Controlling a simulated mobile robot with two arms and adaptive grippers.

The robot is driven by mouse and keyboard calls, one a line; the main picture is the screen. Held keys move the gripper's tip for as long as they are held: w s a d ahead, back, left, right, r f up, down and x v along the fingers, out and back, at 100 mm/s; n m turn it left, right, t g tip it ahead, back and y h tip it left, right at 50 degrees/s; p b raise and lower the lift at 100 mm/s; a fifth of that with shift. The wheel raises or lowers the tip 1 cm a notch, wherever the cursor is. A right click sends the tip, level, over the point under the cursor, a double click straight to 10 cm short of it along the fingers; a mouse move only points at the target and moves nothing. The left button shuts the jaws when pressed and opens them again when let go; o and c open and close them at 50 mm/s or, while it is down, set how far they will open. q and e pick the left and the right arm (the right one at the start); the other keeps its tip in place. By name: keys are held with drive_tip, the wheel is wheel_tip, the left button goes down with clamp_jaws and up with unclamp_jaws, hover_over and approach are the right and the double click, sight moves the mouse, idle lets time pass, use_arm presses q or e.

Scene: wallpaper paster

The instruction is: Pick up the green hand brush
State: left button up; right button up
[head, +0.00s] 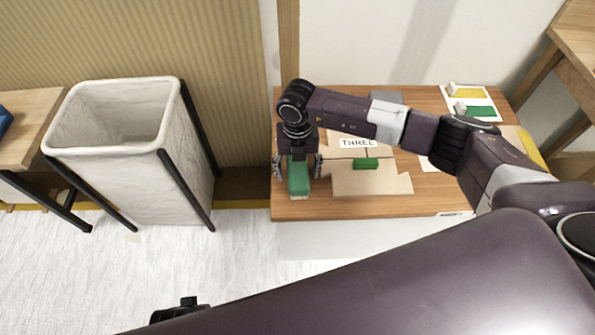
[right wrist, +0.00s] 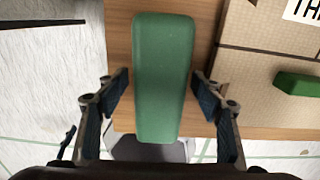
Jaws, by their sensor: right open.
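The green hand brush (head: 299,180) lies at the left front corner of the wooden table, with a pale bristle edge showing below its green top. It also fills the middle of the right wrist view (right wrist: 164,60). My right gripper (head: 298,168) is over it, pointing down, with one finger on each side. In the right wrist view the fingers (right wrist: 160,85) are open, with visible gaps between them and the brush. My left gripper is not seen.
The wooden table (head: 430,205) also holds cardboard pieces (head: 385,182), a smaller green block (head: 366,163), a "THREE" label (head: 358,142) and a white sheet (head: 487,95) with yellow and green items. A white bin (head: 130,185) stands left, with clear floor between.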

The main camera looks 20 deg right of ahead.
sight(298, 166)
drive_tip(key=c, duration=1.4)
drive_tip(key=shift+r, duration=0.15)
drive_tip(key=shift+r, duration=0.3)
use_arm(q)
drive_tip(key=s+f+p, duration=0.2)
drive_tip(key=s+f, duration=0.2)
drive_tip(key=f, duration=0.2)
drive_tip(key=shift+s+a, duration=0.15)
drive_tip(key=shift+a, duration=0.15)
use_arm(e)
wheel_tip(298, 166, up, 19)
drive_tip(key=shift+r, duration=0.15)
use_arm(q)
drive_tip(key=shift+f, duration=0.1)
use_arm(e)
drive_tip(key=o, duration=0.7)
drive_tip(key=c, duration=0.6)
